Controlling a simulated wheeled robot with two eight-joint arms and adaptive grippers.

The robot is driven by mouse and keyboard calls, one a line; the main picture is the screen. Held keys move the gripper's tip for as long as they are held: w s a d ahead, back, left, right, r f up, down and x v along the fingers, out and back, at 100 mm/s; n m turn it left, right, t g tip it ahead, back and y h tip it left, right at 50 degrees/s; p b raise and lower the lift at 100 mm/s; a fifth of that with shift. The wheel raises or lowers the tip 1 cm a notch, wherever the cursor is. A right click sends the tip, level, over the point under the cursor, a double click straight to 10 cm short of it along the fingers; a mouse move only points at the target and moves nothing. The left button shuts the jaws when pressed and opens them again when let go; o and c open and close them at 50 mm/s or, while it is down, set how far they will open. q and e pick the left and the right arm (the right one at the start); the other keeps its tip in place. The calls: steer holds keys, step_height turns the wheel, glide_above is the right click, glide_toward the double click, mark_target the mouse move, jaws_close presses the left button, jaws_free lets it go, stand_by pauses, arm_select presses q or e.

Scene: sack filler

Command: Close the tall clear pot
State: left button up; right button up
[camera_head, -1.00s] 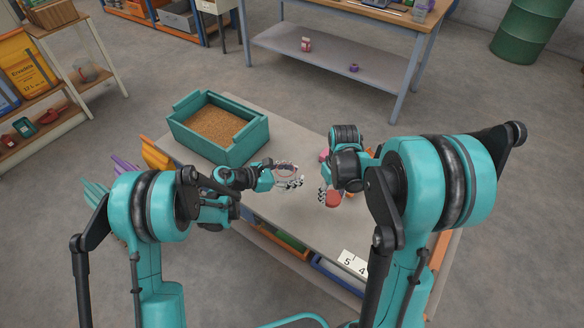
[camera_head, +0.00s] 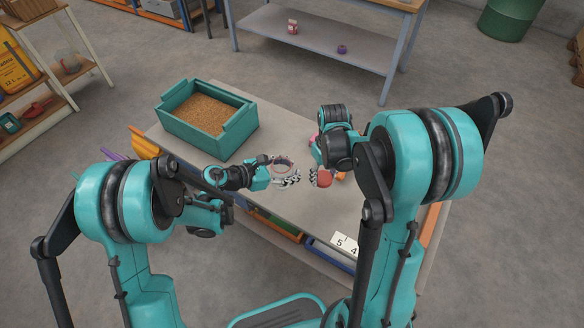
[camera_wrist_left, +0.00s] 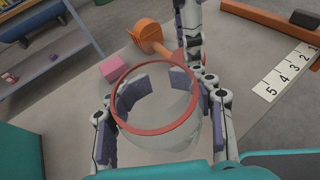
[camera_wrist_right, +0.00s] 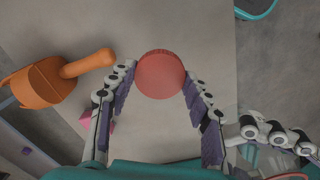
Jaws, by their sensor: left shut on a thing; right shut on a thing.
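The clear pot (camera_wrist_left: 165,128) has a red-ringed open mouth and is held between the fingers of my left gripper (camera_wrist_left: 165,105). In the head view the pot's red rim (camera_head: 283,163) shows beside my left gripper (camera_head: 288,180). My right gripper (camera_wrist_right: 155,85) is shut on a round red lid (camera_wrist_right: 160,74), held by its edges at the fingertips. In the head view the lid (camera_head: 322,178) is right of the pot and apart from it. My right gripper (camera_head: 318,172) is partly hidden behind its own wrist.
An orange scoop (camera_wrist_right: 42,84) and a pink block (camera_wrist_left: 116,70) lie on the grey bench (camera_head: 290,213). A teal bin of grain (camera_head: 241,131) stands at the bench's back left. A numbered white card (camera_head: 343,245) lies near the front right.

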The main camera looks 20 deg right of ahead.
mark_target(291, 185)
arm_select(q)
jaws_close()
